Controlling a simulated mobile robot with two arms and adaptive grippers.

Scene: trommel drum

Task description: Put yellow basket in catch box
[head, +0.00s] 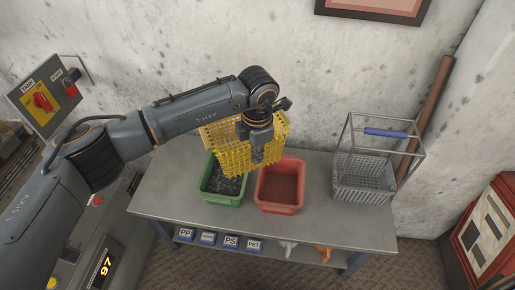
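The yellow basket (238,152), with mesh walls, is in the air above the table's back middle, tilted. My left gripper (257,155) points down at the basket's right part and appears shut on it; the fingertips are partly hard to make out. Below the basket stand a green box (221,199) with dark bits in it and a red box (280,208) that looks empty inside. The basket hides the back of the green box and part of the red box's back left. No label shows which of them is the catch box. My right gripper is out of view.
A grey wire basket with a blue handle (386,132) stands at the right of the grey table (329,221). Labelled small blocks (208,238) and an orange tool (325,253) are below the front edge. A control panel (44,99) is on the left wall.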

